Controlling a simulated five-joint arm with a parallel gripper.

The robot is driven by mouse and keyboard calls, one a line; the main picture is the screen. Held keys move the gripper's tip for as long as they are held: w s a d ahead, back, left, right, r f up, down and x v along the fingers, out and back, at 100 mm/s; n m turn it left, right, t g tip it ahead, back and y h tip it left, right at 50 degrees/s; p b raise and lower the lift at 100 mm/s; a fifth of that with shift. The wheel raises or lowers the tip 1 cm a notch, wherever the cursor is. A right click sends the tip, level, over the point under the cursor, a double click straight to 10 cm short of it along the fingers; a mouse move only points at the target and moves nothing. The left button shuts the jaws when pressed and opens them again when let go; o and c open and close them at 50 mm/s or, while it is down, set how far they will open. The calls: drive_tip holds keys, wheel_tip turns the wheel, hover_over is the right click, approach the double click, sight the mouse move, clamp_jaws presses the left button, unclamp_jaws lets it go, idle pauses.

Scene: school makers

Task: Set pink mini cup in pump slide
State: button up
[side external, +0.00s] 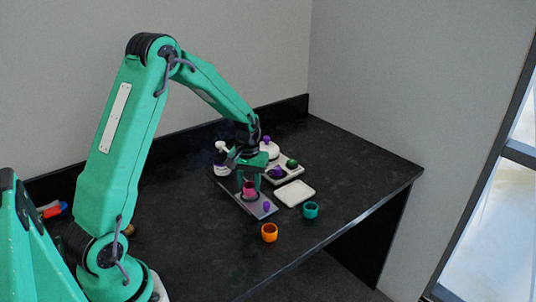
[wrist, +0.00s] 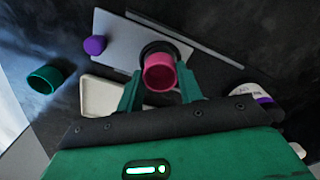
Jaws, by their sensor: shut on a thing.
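The pink mini cup (wrist: 160,76) is between the two green fingers of my gripper (wrist: 159,88), which is shut on it. In the side view the pink cup (side external: 249,188) is under my gripper (side external: 249,181), over the grey slide plate (side external: 256,207). In the wrist view a dark round ring on the grey plate (wrist: 118,36) shows around the far side of the cup. I take this plate to be the pump slide. The cup hides most of the ring, so I cannot tell whether the cup is inside it or just above.
A purple knob (side external: 266,207) is at the plate's near end. A white dish (side external: 295,193), a teal cup (side external: 310,210) and an orange cup (side external: 269,232) stand to the right and front. A white bottle (side external: 221,157) is behind.

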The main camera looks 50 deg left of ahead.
drive_tip(key=shift+f, duration=0.55)
drive_tip(key=o, duration=0.7)
drive_tip(key=shift+r, duration=0.1)
wheel_tip(320, 180, up, 11)
drive_tip(key=shift+f, duration=0.1)
idle(1.5)
idle(0.4)
